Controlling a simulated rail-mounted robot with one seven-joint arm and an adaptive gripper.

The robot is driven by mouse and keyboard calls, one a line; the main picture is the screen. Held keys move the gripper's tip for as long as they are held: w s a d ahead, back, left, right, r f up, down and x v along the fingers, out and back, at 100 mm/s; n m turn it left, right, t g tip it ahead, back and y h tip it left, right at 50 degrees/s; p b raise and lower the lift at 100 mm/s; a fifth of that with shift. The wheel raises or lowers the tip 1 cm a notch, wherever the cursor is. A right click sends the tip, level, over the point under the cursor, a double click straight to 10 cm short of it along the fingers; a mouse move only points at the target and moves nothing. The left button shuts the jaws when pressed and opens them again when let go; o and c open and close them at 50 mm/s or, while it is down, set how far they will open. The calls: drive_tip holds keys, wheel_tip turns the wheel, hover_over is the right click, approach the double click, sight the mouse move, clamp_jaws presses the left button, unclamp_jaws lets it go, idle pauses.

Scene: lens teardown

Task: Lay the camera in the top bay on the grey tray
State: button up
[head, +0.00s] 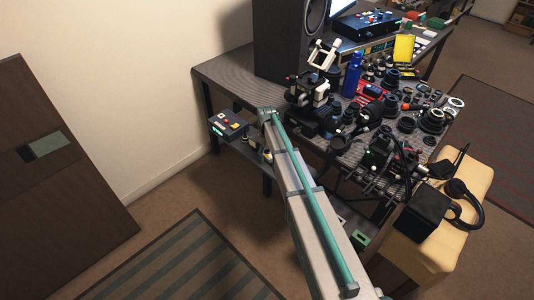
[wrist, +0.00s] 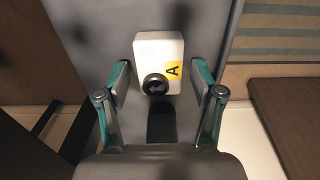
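In the wrist view a small white camera (wrist: 159,55) with a black round lens (wrist: 155,84) and a yellow label marked A lies between the two fingers of my gripper (wrist: 161,82). The fingers stand apart on either side of it, with a visible gap at the right finger; contact at the left is hard to judge. A plain grey surface (wrist: 210,25) shows behind the camera; whether it is the tray cannot be told. In the head view I cannot pick out the gripper, this camera or the tray's bays.
In the head view the worktable (head: 228,74) is crowded with dark lens parts, a blue bottle (head: 352,74) and a yellow sheet (head: 403,48). A dark box with coloured buttons (head: 228,125) sits low at the table's left. A yellow seat (head: 470,176) stands at the right.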

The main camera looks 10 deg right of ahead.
sight(267, 152)
wheel_tip(267, 152, up, 12)
drive_tip(key=b, duration=0.2)
drive_tip(key=shift+r, duration=0.15)
idle(0.5)
drive_tip(key=shift+s, duration=0.1)
